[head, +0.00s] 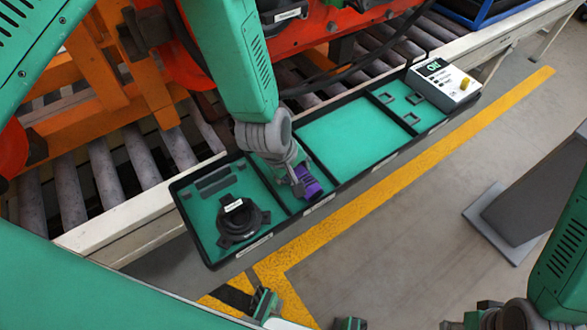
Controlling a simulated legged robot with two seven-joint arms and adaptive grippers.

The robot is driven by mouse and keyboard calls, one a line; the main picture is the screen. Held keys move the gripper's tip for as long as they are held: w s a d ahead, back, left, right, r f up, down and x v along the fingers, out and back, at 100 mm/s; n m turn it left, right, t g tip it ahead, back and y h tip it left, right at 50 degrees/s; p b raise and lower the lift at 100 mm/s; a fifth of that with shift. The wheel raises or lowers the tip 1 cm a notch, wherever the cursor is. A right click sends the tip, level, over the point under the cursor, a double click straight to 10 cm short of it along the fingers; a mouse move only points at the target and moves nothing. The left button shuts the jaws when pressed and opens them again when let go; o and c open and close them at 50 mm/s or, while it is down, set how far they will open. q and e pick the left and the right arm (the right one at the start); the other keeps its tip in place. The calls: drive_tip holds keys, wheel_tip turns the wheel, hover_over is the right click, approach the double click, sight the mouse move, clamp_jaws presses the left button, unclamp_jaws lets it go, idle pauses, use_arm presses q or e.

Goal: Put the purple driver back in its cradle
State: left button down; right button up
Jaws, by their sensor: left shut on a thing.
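My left gripper (300,180) is shut on the purple driver (311,186), over the narrow second compartment of a long black-rimmed tray (345,187) with a green floor. The gripper and wrist hide part of the driver and of the floor under it. I cannot tell whether the driver touches the tray or sits in a holder. A black round fixture (241,221) with a white label stands in the left compartment; I cannot tell whether it is the cradle. Part of my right gripper (472,318) shows at the lower right edge; its fingers are not clear.
The wide middle compartment (350,138) is empty. The compartment to its right holds small dark square frames (414,98). A white-faced box (442,80) with a yellow knob stands at the tray's far right end. A roller conveyor (110,170) and orange machinery lie behind; a dark slanted panel (535,195) stands right.

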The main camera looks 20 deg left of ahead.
use_arm(q)
drive_tip(key=shift+s+d+f, duration=0.2)
drive_tip(key=shift+d+f, duration=0.05)
drive_tip(key=shift+f, duration=0.15)
use_arm(e)
drive_tip(key=shift+f, duration=0.1)
use_arm(q)
drive_tip(key=c, duration=0.9)
unclamp_jaws()
drive_tip(key=shift+f, duration=0.1)
drive_tip(key=shift+w+d, duration=0.1)
drive_tip(key=shift+w, duration=0.15)
use_arm(e)
drive_tip(key=shift+w+d+f, duration=0.15)
drive_tip(key=shift+w+d, duration=0.15)
use_arm(q)
drive_tip(key=shift+a, duration=0.25)
use_arm(e)
drive_tip(key=shift+a, duration=0.15)
use_arm(q)
drive_tip(key=shift+s+a+r, duration=0.1)
drive_tip(key=shift+r, duration=0.25)
drive_tip(key=v, duration=1.1)
drive_tip(key=shift+d+r, duration=0.2)
drive_tip(key=shift+d, duration=0.05)
use_arm(e)
drive_tip(key=shift+s, duration=0.1)
use_arm(q)
drive_tip(key=shift+r, duration=0.1)
